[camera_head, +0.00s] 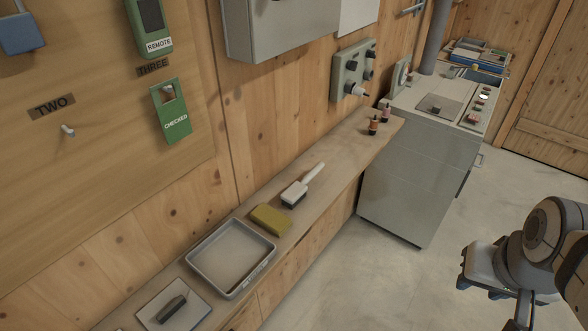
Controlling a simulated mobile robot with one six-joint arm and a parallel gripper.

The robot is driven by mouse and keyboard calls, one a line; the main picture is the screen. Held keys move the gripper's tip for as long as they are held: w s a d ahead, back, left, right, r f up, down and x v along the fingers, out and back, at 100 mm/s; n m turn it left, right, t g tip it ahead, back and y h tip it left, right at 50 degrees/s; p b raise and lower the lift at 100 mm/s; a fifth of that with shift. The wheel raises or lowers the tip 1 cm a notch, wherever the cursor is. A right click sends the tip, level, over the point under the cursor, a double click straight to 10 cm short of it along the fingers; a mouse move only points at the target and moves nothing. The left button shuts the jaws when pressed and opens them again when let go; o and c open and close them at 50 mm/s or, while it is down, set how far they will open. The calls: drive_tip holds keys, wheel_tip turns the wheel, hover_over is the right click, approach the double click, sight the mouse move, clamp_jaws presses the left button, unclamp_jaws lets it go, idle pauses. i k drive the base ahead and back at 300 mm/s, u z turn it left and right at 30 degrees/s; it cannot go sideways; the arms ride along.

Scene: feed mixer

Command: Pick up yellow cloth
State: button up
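The yellow cloth (271,219) lies as a folded block on the narrow wooden shelf, between a grey tray and a white-handled brush. My gripper (490,275) is at the lower right, over the floor, well apart from the cloth and the shelf. It is seen from behind and partly cut by the picture edge, so I cannot tell whether its fingers are open or shut. Nothing covers the cloth.
The grey tray (218,262) sits left of the cloth and the brush (304,184) right of it. A grey cabinet (411,172) stands at the shelf's far end. A wooden wall (262,120) rises behind the shelf. The floor (400,280) in front is clear.

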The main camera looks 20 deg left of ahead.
sight(273, 220)
drive_tip(key=u, duration=0.35)
drive_tip(key=i, duration=0.75)
drive_tip(key=u, duration=0.45)
drive_tip(key=k, duration=0.6)
drive_tip(key=u, duration=0.25)
drive_tip(key=i, duration=0.6)
drive_tip(key=z, duration=0.1)
